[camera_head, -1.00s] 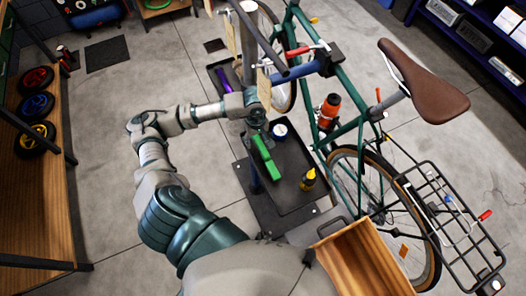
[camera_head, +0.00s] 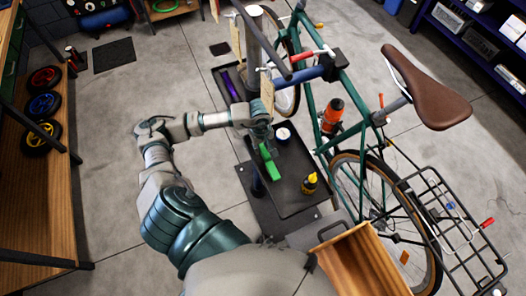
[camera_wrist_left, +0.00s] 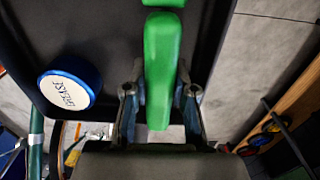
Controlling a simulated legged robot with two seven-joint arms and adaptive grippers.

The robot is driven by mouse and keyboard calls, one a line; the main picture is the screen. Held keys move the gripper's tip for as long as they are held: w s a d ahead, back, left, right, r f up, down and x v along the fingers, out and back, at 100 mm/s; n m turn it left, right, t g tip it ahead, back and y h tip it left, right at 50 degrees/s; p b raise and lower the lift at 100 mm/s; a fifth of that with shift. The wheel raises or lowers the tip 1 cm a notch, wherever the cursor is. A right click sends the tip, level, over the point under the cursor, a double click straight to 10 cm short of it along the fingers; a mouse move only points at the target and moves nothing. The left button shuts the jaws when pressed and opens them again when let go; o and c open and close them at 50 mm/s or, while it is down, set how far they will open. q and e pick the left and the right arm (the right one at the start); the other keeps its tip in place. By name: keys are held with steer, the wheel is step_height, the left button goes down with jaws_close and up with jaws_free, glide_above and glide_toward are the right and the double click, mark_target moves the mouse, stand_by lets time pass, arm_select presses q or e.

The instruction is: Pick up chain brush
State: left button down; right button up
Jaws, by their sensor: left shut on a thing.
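The green chain brush (camera_head: 269,163) is at the black tray (camera_head: 300,203) in the head view, its upper end covered by my left gripper (camera_head: 261,133). The left wrist view shows the green brush (camera_wrist_left: 162,70) between the two fingers of the left gripper (camera_wrist_left: 160,92), which is shut on it. I cannot tell whether the brush still touches the tray. My right gripper is not in view.
A round blue-and-white tin (camera_head: 283,133) stands close beside the brush, and a yellow bottle (camera_head: 310,183) stands nearer on the tray. The green bicycle (camera_head: 345,150) is just right of the tray. A wooden box (camera_head: 360,262) is in front.

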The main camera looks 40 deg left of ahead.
mark_target(264, 146)
arm_select(q)
steer(key=shift+d+r, duration=0.25)
steer(key=shift+d, duration=0.15)
step_height(264, 146, up, 3)
steer(key=shift+d+r, duration=0.15)
steer(key=w+d+b, duration=0.1)
steer(key=w+d, duration=0.3)
steer(key=w, duration=0.2)
steer(key=w+d+r+b, duration=0.1)
steer(key=w+d+b, duration=0.1)
steer(key=w+d, duration=0.2)
steer(key=w, duration=0.3)
steer(key=shift+w+d, duration=0.15)
steer(key=shift+w, duration=0.1)
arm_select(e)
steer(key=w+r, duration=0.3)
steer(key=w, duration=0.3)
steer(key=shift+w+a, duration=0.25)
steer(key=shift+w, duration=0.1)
arm_select(q)
steer(key=shift+r, duration=0.1)
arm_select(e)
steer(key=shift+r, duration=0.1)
